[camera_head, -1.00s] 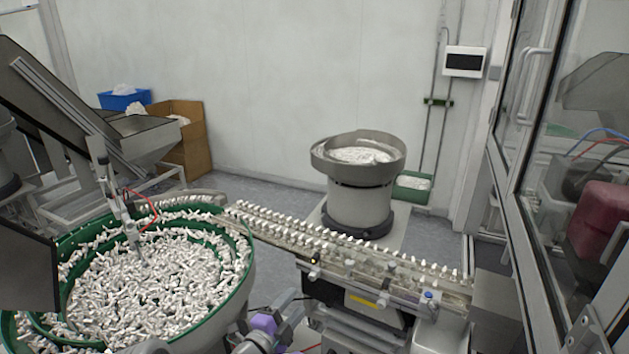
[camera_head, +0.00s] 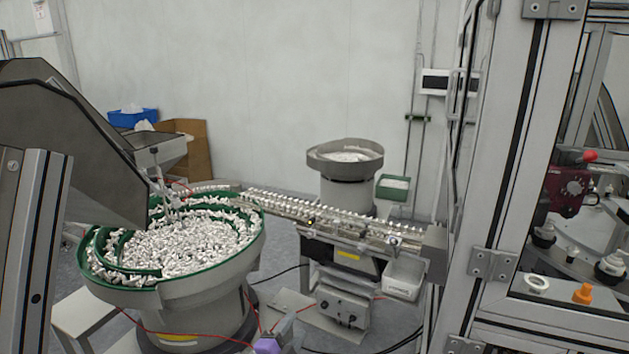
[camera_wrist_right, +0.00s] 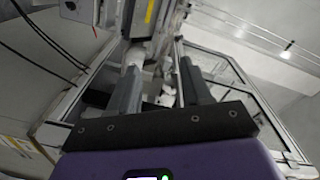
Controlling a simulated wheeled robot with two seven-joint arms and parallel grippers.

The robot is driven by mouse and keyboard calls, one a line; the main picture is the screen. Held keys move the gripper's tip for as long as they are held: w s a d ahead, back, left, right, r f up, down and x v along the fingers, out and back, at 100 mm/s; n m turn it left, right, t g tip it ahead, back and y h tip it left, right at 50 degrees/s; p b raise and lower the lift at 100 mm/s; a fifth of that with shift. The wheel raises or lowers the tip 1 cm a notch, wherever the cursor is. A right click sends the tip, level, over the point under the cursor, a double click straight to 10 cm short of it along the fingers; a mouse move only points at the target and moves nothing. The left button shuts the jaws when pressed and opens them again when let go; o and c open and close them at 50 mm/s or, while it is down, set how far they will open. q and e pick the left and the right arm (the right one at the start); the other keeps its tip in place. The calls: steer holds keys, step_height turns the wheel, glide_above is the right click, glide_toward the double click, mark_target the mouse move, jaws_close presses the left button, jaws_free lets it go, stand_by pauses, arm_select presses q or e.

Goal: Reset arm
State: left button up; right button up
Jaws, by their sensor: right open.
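My right gripper (camera_head: 287,325) shows at the bottom edge of the head view, with a purple body and grey fingers, in front of the conveyor stand. Only a small part of it is in the picture. In the right wrist view, its two dark grey fingers (camera_wrist_right: 160,68) stand apart with nothing held between them. Blurred metal framing and machine parts lie beyond the fingertips. My left gripper is not in view.
A green-lined feeder bowl (camera_head: 255,255) full of white caps stands at left. A linear track (camera_head: 330,222) leads right from it, with a white bin (camera_head: 404,277) under its end. Metal frame posts (camera_head: 512,170) stand close at right, another (camera_head: 32,250) at left.

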steer(key=w+d+f+n+y, duration=0.2)
steer(key=w+d+f+n, duration=0.15)
steer(key=f, duration=0.25)
steer(key=s+d+f+n+g+y, duration=0.3)
steer(key=s+d+f, duration=0.1)
steer(key=f, duration=0.6)
steer(key=s+d+f+n+g+y, duration=0.2)
steer(key=s+d+f+n+g, duration=0.25)
steer(key=f, duration=0.55)
steer(key=s+d+f+n+g+y, duration=0.1)
steer(key=s+f+g, duration=0.1)
steer(key=s, duration=0.6)
steer(key=s+d+f+n+g+y, duration=0.1)
steer(key=s+f+g+y, duration=0.1)
steer(key=s, duration=0.6)
steer(key=s+d+f+n+g+y, duration=0.1)
steer(key=s+f+g, duration=0.2)
steer(key=s, duration=0.5)
steer(key=shift+f+n+g+y, duration=0.3)
steer(key=shift+n+g, duration=0.1)
steer(key=shift+g, duration=0.15)
